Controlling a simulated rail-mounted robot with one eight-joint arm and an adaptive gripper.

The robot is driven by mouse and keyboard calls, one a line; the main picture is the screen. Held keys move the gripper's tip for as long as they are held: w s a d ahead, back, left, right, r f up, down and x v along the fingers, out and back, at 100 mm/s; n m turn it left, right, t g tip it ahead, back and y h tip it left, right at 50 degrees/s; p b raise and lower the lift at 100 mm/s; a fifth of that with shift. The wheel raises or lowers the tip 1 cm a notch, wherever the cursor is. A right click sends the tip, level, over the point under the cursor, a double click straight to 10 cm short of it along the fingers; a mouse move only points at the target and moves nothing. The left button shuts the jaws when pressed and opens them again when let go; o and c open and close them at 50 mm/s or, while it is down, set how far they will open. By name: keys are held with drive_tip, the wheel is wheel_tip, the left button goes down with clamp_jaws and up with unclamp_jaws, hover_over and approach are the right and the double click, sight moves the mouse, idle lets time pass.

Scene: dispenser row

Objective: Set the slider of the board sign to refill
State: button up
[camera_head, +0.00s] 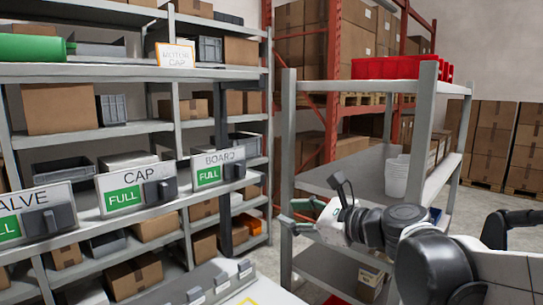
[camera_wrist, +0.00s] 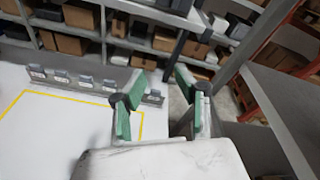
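The board sign (camera_head: 219,168) hangs on the shelf front, rightmost of the row. It shows a green FULL field at left, with its dark slider (camera_head: 234,171) at the right side. No refill wording is visible on it. My gripper (camera_head: 287,214) is to the right of and below the board sign, well apart from it, in front of the grey rack. In the wrist view, the green-padded fingers of my gripper (camera_wrist: 160,80) are spread with nothing between them. The sign cannot be made out in the wrist view.
The cap sign (camera_head: 137,188) and valve sign (camera_head: 38,214) hang to the left, both showing FULL. A white table (camera_wrist: 60,125) with a yellow outline lies below. A grey rack (camera_head: 427,110) with red bins and white cups stands close behind my arm.

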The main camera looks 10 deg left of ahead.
sight(241, 171)
drive_tip(key=w+a+r+m+p, duration=0.1)
drive_tip(key=w+a, duration=0.2)
drive_tip(key=a, duration=0.2)
drive_tip(key=w+a+r+m+y+p, duration=0.1)
drive_tip(key=w+a+r+m, duration=0.1)
drive_tip(key=w+a, duration=0.2)
drive_tip(key=w+a+r+m+y+p, duration=0.1)
drive_tip(key=w+a+r, duration=0.1)
drive_tip(key=w+a, duration=0.2)
drive_tip(key=shift+w+a+r+m+t, duration=0.15)
drive_tip(key=shift+a+m+t, duration=0.25)
drive_tip(key=shift+a, duration=0.7)
clamp_jaws()
